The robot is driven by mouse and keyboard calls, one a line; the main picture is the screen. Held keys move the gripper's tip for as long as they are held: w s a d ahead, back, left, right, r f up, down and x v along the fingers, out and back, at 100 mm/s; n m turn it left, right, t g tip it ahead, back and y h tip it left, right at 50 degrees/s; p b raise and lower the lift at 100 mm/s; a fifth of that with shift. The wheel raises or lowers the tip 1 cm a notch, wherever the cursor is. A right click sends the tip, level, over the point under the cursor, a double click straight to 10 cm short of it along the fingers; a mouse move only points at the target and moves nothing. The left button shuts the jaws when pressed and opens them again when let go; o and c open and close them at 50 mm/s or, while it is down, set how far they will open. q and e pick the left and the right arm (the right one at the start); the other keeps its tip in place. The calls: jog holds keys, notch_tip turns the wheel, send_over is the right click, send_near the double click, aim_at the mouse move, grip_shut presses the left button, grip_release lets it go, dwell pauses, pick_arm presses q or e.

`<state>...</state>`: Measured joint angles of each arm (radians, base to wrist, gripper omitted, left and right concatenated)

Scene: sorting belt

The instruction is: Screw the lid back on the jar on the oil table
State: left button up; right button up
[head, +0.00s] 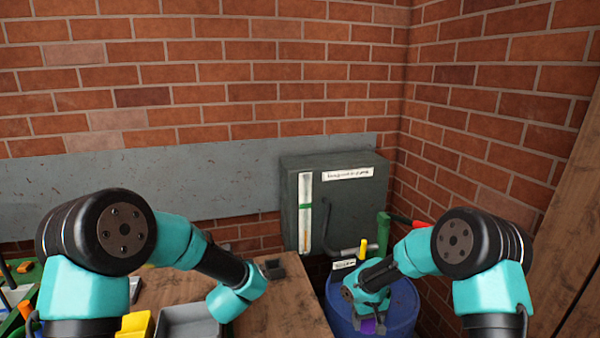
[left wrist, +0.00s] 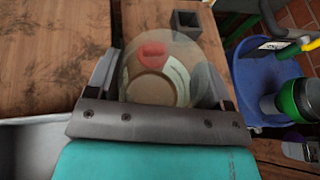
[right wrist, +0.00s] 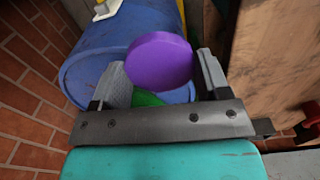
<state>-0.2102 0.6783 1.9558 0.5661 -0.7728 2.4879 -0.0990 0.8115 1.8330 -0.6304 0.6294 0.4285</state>
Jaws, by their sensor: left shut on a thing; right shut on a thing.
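My left gripper (left wrist: 170,92) is shut on a round, see-through jar (left wrist: 160,70), its fingers on either side. A red patch, a pale label-like patch and a brown round area show in or through it. Neither the jar nor the left fingertips can be made out in the head view. My right gripper (right wrist: 158,78) is shut on a round purple lid (right wrist: 158,62). The lid also shows in the head view (head: 368,326), in front of the blue drum. It is apart from the jar. A green piece shows below the lid in the right wrist view.
A wooden table (head: 285,310) lies under the left arm, with a grey tray (head: 190,322), a yellow block (head: 135,325) and a small dark holder (head: 272,268). A blue drum (head: 400,305) stands at right. A dark grey cabinet (head: 345,200) stands behind, against brick walls.

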pick_arm(q)
jog(key=shift+w+a+r+m+h, duration=0.15)
jog(key=shift+a+r, duration=0.05)
jog(key=shift+a, duration=0.3)
jog(key=shift+w+a+r+m+h, duration=0.1)
jog(key=shift+a+r+h, duration=0.1)
jog(key=shift+a, duration=0.25)
jog(key=shift+w+a+r+m+h, duration=0.15)
jog(key=shift+a, duration=0.35)
pick_arm(e)
jog(key=shift+s+f+m, duration=0.25)
jog(key=shift+f+m, duration=0.45)
jog(key=shift+m, duration=0.5)
pick_arm(q)
jog(key=shift+s+d, duration=0.1)
jog(key=s+d+m+h, duration=0.4)
jog(key=s+d, duration=0.7)
jog(key=s, duration=0.4)
jog(key=shift+s+d+m+g+h, duration=0.3)
jog(key=shift+g+h, duration=0.1)
jog(key=shift+h, duration=0.3)
jog(key=shift+f, duration=0.1)
